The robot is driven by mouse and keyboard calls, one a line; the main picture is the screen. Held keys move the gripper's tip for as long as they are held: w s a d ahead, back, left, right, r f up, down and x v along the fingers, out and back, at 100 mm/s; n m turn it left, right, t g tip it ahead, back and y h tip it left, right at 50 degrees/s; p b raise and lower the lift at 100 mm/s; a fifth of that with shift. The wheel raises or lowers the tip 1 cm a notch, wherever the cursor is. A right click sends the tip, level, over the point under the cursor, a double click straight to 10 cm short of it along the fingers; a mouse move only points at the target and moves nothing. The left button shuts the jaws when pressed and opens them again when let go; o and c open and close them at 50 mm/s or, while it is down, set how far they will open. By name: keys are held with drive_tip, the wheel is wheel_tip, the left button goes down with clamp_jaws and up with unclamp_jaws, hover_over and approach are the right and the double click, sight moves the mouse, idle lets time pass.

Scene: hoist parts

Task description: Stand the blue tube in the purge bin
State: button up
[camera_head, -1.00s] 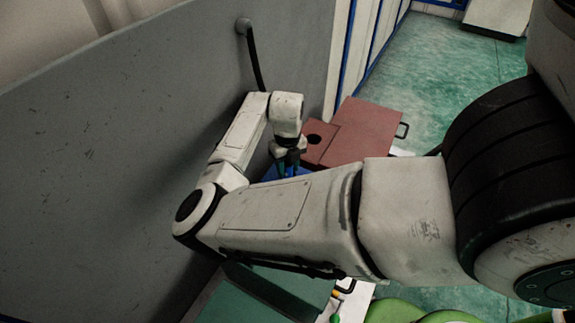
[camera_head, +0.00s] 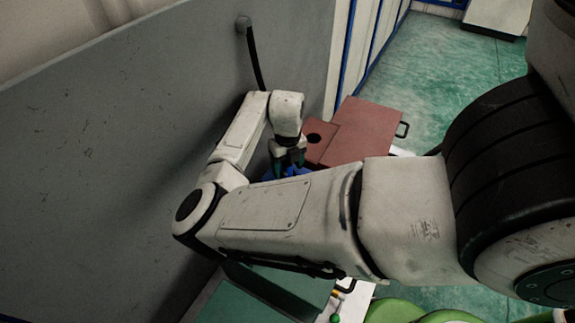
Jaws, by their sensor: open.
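My gripper (camera_head: 289,165) points down beside the grey wall, with its dark teal fingers apart. A small patch of a blue thing (camera_head: 291,172) shows at and between the fingertips. My forearm hides most of it, so I cannot tell whether it is the blue tube or a blue box, or whether the fingers touch it. No blue tube can be made out for sure. Which container is the purge bin is not clear from this view.
A red box (camera_head: 365,131) with a round dark hole and a side handle stands just beyond my gripper. A green box (camera_head: 265,292) with a handle lies below my arm. The grey wall panel (camera_head: 120,130) is close on the left. Green floor (camera_head: 440,60) is open at the upper right.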

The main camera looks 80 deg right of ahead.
wheel_tip(320, 180, up, 11)
drive_tip(key=shift+f+b, duration=0.15)
drive_tip(key=shift+b, duration=0.45)
